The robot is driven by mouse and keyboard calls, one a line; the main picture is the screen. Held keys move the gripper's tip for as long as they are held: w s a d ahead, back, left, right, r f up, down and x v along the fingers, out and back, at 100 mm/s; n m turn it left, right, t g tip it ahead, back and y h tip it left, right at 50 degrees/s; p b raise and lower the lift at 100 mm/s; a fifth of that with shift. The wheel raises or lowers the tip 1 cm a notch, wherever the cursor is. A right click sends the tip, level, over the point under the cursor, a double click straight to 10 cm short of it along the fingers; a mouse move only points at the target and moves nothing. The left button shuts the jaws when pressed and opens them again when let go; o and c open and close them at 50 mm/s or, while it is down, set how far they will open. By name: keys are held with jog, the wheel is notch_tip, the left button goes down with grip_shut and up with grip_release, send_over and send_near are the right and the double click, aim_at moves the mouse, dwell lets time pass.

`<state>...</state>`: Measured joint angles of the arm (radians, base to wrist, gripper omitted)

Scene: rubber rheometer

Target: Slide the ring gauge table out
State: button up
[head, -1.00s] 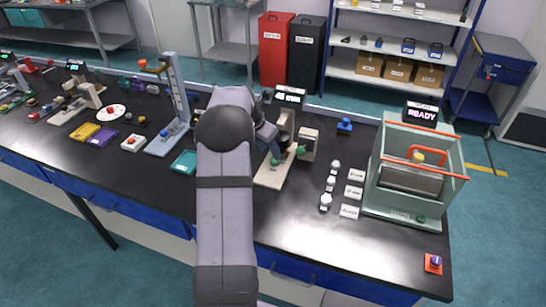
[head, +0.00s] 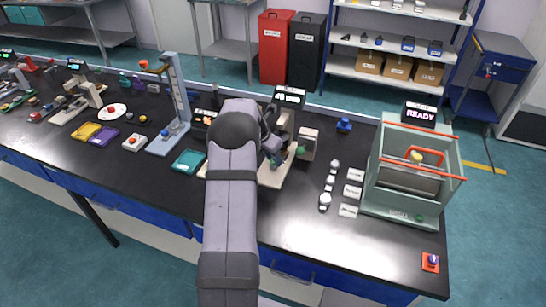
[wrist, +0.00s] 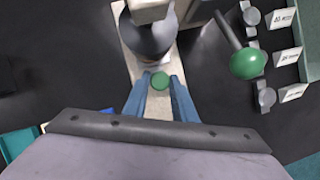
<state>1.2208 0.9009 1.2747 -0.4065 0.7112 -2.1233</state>
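The gauge stand (head: 272,181) has a long pale base and a pale upright, partly hidden by my arm in the head view. In the wrist view its pale base (wrist: 129,50) carries a dark round part (wrist: 150,38), which looks like the ring gauge table. A small green knob (wrist: 159,81) sits at the near side of that part. My gripper (wrist: 160,79) has its blue fingers either side of this knob, apart; contact is unclear. In the head view my gripper (head: 274,158) is low over the base. A lever with a green ball (wrist: 247,63) stands to the right.
Right of the stand are several metal weights (head: 326,199) with white label cards (head: 348,211). A pale green framed machine (head: 412,178) stands farther right. A teal tray (head: 188,161) lies to the left. The black bench front (head: 300,235) is clear.

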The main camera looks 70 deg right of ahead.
grip_shut()
jog(key=a, duration=1)
jog(key=shift+a, duration=0.35)
jog(key=shift+a+b, duration=0.3)
jog(key=shift+f, duration=0.1)
jog(key=o, duration=0.9)
grip_release()
jog(key=shift+a, duration=0.1)
jog(key=shift+b+v, duration=0.45)
jog(key=shift+v, duration=3.35)
jog(key=shift+f+m, duration=0.1)
jog(key=shift+m, duration=0.2)
